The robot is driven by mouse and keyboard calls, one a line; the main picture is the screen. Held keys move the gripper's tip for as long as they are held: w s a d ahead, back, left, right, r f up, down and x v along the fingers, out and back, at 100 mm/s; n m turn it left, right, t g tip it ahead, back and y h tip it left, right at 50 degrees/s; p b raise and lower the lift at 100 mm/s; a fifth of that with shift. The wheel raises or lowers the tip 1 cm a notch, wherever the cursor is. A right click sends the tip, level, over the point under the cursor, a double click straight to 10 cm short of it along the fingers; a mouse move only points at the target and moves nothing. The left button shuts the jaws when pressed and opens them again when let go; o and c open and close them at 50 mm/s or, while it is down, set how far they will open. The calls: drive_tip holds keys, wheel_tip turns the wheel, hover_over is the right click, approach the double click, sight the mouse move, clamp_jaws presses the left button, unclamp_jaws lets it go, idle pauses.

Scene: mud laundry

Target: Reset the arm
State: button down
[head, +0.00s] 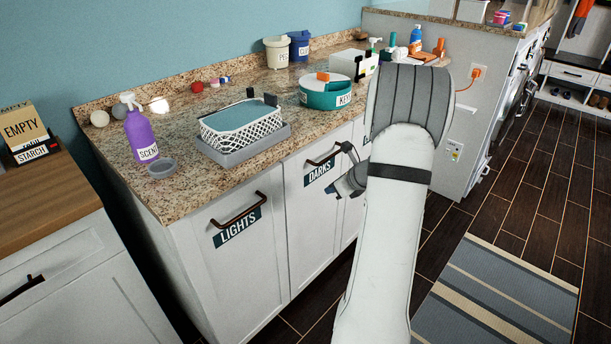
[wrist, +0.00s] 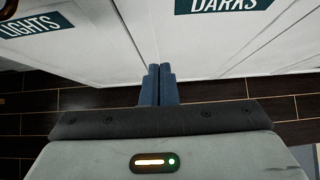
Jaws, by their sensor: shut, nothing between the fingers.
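My gripper (wrist: 157,72) shows in the wrist view with its two blue-grey fingers together and nothing between them. In the head view my arm rises in the middle and bends over, hiding part of the counter. Part of my wrist and gripper shows in the head view beside the arm, in front of the cabinet fronts below the counter. The white DARKS door (head: 316,180) is behind it, and the DARKS label (wrist: 223,5) is at the top of the wrist view. The fingertips appear apart from the doors, though the exact gap is hard to tell.
The granite counter (head: 185,196) holds a purple SCENT bottle (head: 139,130), a white wire basket (head: 238,124) and a teal round container (head: 325,94). The LIGHTS door (head: 240,250) has a protruding handle. Dark floor (head: 535,185) and a striped rug (head: 495,300) lie open at right.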

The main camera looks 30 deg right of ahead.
drive_tip(key=s+a+r+n+g+y+p, duration=0.1)
drive_tip(key=s+a+r+n+g+p, duration=0.15)
drive_tip(key=a+r+n, duration=0.6)
drive_tip(key=s+a+r+n+g+p, duration=0.1)
drive_tip(key=s+a+r+n+p, duration=0.4)
drive_tip(key=a, duration=0.7)
drive_tip(key=s+a+r+n+g+h+p, duration=0.1)
drive_tip(key=s+a+r+n, duration=0.3)
drive_tip(key=s+n, duration=0.4)
drive_tip(key=s+a+r+n+g+h+p, duration=0.1)
drive_tip(key=s+a+r+n+h+p, duration=0.1)
drive_tip(key=s+a+r+n, duration=0.3)
drive_tip(key=s+r+n, duration=0.1)
drive_tip(key=s+n, duration=0.3)
drive_tip(key=n, duration=0.2)
drive_tip(key=shift+a+r+h, duration=0.15)
drive_tip(key=shift+r+h, duration=0.1)
drive_tip(key=shift+h, duration=0.15)
drive_tip(key=shift+g, duration=0.25)
